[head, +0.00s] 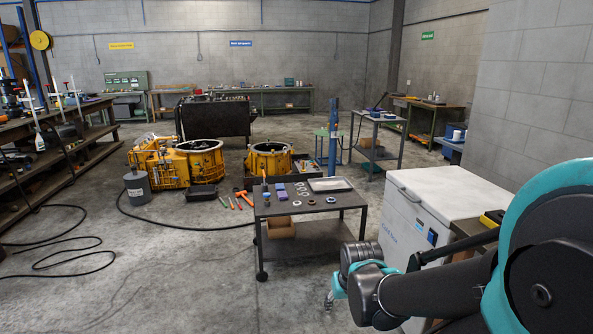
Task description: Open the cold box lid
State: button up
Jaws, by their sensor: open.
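The cold box (402,240) is a white chest at the right, beyond my arm. Its flat white lid (455,188) lies level and closed on top. A dark handle or latch shows on the front near the lid's edge, with a small blue-dark panel below it. My arm reaches in from the right and covers the lower right part of the box. My gripper (329,300) hangs low, left of the box and apart from it, with its fingers down. It is small in view, open, and seems empty.
A dark cart (300,204) with small parts and a tray stands left of the box. Yellow housings (190,160) sit on the floor behind it. Black cables (60,250) lie at the left. A grey block wall (535,90) rises behind the box. Floor at the front left is mostly clear.

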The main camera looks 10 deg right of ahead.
aim_at(448, 194)
jog(key=i+l, duration=0.15)
jog(key=i, duration=0.35)
jog(key=i+l, duration=0.1)
jog(key=i, duration=0.45)
